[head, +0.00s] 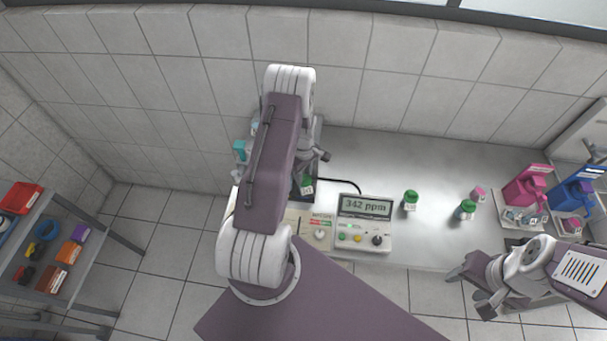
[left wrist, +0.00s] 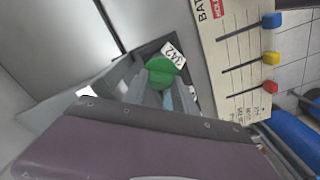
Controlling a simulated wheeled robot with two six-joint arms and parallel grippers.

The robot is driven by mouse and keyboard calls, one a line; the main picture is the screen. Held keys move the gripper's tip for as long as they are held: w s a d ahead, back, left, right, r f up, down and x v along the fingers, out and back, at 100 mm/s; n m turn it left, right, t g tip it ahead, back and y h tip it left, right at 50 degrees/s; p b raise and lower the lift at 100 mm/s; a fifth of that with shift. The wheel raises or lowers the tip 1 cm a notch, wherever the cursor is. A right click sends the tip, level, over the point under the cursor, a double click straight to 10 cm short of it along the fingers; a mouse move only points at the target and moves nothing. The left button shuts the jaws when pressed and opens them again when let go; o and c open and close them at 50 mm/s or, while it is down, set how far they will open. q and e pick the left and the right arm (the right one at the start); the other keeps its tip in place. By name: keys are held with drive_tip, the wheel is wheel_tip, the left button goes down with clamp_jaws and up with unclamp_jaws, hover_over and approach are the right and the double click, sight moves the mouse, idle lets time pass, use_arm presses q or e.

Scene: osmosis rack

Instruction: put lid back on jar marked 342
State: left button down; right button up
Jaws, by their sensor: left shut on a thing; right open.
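The jar marked 342 (head: 307,189) stands at a dark square recess beside the meter, partly hidden by my left arm in the head view. Its white 342 label (left wrist: 173,53) shows in the left wrist view. A green lid (left wrist: 163,70) is right by the label, over the jar, between the fingers of my left gripper (left wrist: 158,92), which is shut on it. I cannot tell whether the lid is seated on the jar. In the head view my left gripper (head: 316,158) is partly behind my arm. My right gripper (head: 470,288) is open and empty at the bench's front edge.
The meter (head: 365,222) reads 342 ppm. Two green-lidded jars (head: 410,200) (head: 467,210) and a small pink-topped container (head: 478,193) stand right of it. Pink (head: 525,190) and blue (head: 572,196) apparatus stand farther right.

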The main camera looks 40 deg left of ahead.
idle(0.3)
use_arm(q)
drive_tip(key=c, duration=0.9)
unclamp_jaws()
drive_tip(key=shift+o, duration=0.2)
drive_tip(key=o, duration=0.4)
drive_tip(key=shift+s, duration=0.1)
drive_tip(key=shift+r, duration=0.1)
drive_tip(key=shift+r, duration=0.1)
